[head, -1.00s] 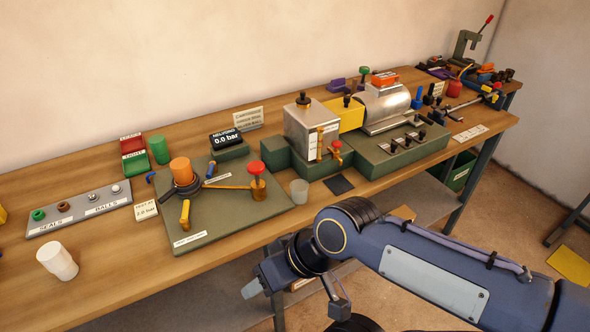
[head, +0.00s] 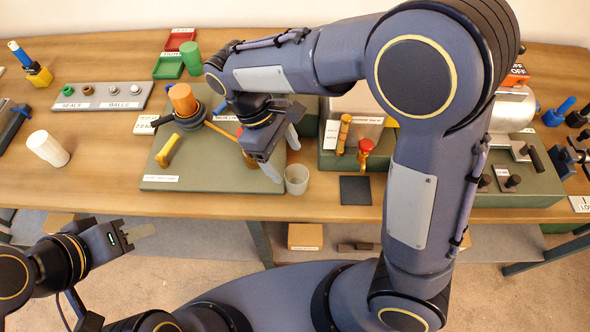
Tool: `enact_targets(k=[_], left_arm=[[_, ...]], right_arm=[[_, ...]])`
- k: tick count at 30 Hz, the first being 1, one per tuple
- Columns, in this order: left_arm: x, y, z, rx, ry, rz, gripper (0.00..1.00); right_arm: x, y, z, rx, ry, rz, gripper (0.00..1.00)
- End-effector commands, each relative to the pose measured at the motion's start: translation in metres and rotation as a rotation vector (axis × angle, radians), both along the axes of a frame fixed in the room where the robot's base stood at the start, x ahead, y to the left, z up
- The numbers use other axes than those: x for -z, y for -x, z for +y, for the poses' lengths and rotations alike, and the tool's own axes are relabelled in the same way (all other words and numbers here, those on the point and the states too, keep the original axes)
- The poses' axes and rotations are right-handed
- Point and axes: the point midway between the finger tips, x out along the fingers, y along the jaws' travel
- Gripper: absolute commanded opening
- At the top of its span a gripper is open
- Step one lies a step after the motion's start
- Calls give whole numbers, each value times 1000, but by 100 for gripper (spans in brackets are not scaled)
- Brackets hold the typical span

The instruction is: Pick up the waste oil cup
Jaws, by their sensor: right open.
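A small translucent grey cup (head: 296,179), likely the waste oil cup, stands upright on the wooden table at the right edge of the green plate. My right gripper (head: 282,155) is open, just above and left of the cup, with its fingers pointing down toward it. The fingers appear apart from the cup and hold nothing visible. My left gripper (head: 130,233) is low at the left, in front of the table and far from the cup. I cannot tell whether its fingers are apart.
The green plate (head: 160,184) carries an orange cylinder (head: 182,98) and a yellow handle (head: 168,150). A dark square pad (head: 355,190) lies right of the cup. Red-knobbed valve (head: 366,150) is nearby. The front table strip is clear.

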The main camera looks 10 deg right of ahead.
Motion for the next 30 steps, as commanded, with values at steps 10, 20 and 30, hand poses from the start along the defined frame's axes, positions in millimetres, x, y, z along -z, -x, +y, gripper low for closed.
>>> enact_targets(k=[10, 20, 30], left_arm=[[-1, 0, 0, 0, 0, 0, 36], [-1, 0, 0, 0, 0, 0, 36], [-1, 0, 0, 0, 0, 0, 36]], right_arm=[[38, 11, -15, -1, 4, 5, 70], [67, 18, -25, 0, 1, 1, 70], [67, 18, -25, 0, 0, 0, 47]])
